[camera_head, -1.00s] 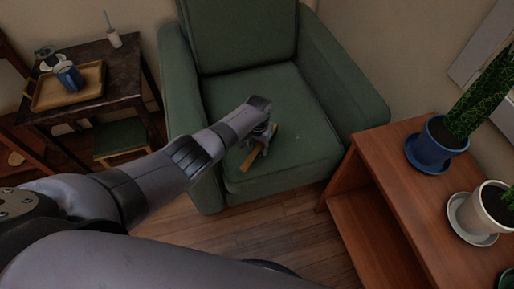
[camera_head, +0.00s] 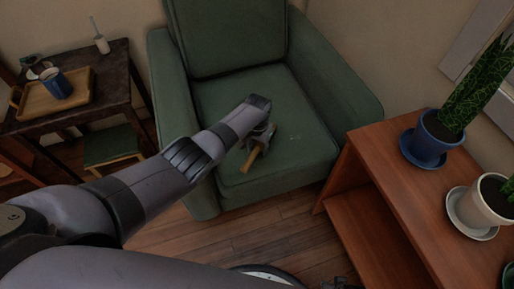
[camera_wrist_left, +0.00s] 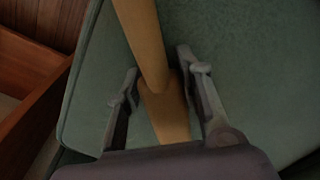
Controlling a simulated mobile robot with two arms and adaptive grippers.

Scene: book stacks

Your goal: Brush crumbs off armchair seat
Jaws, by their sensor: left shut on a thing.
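The green armchair (camera_head: 205,173) stands in the middle of the head view, its seat facing me. Small pale specks (camera_head: 294,136), which look like crumbs, lie on the seat right of my gripper. My left gripper (camera_head: 265,137) is low over the seat and shut on a brush with a wooden handle (camera_head: 251,160). In the left wrist view the wooden brush (camera_wrist_left: 158,85) passes between the two fingers (camera_wrist_left: 160,88). Its bristles are hidden, so I cannot tell whether they touch the seat. A dark shape at the bottom edge may be my right gripper (camera_head: 340,284).
A wooden shelf unit (camera_head: 385,150) with potted plants (camera_head: 435,137) stands close on the right. A dark side table (camera_head: 112,75) with a tray (camera_head: 82,98) and blue mug (camera_head: 57,83) is at left, a green-topped stool (camera_head: 110,145) beside it. Wooden floor (camera_head: 275,228) shows in front of the armchair.

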